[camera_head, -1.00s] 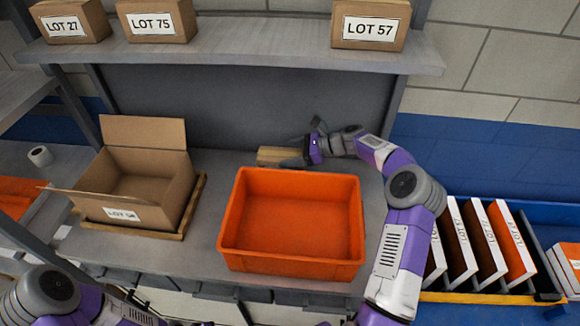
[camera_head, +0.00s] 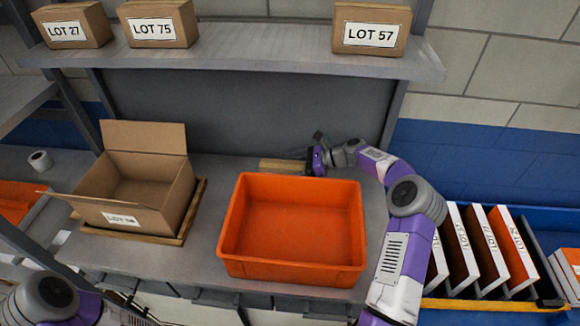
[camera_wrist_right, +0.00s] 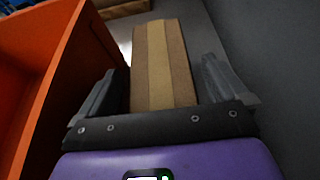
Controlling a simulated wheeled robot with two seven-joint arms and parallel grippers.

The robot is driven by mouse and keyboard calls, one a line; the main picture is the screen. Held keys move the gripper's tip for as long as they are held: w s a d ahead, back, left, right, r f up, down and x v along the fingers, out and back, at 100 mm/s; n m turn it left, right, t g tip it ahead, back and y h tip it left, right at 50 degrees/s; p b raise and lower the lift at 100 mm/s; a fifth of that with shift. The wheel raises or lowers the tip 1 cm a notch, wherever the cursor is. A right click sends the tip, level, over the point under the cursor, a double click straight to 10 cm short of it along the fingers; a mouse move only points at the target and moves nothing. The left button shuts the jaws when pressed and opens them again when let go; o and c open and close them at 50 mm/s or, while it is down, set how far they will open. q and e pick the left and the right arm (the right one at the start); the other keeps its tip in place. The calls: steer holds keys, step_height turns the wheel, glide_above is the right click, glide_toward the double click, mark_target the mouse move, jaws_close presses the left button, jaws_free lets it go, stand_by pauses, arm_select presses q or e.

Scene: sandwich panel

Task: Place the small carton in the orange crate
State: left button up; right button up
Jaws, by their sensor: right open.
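The small carton (camera_head: 280,165) is a brown box with a lighter tape strip, lying on the bench behind the orange crate (camera_head: 228,222). The crate is empty. My right gripper (camera_head: 306,160) is at the carton's right end. In the right wrist view, the carton (camera_wrist_right: 163,60) reaches in between the open fingers of my right gripper (camera_wrist_right: 160,85), with a gap on the right side. The crate's wall (camera_wrist_right: 60,60) stands to the left there. Of my left arm, only links show at the lower left; its gripper is out of view.
An open cardboard box (camera_head: 150,215) stands on a wooden pallet (camera_head: 200,195) left of the crate. A shelf (camera_head: 270,58) with several LOT boxes hangs above. Upright white-edged folders (camera_head: 487,245) are in a rack at the right. Bare bench shows between the pallet and crate.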

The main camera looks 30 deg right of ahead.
steer(key=v, duration=1.1)
steer(key=p+x, duration=0.5)
steer(key=x, duration=0.7)
steer(key=shift+w+a+f, duration=0.1)
steer(key=shift+a+f, duration=0.1)
steer(key=shift+a, duration=0.05)
steer(key=c, duration=1.2)
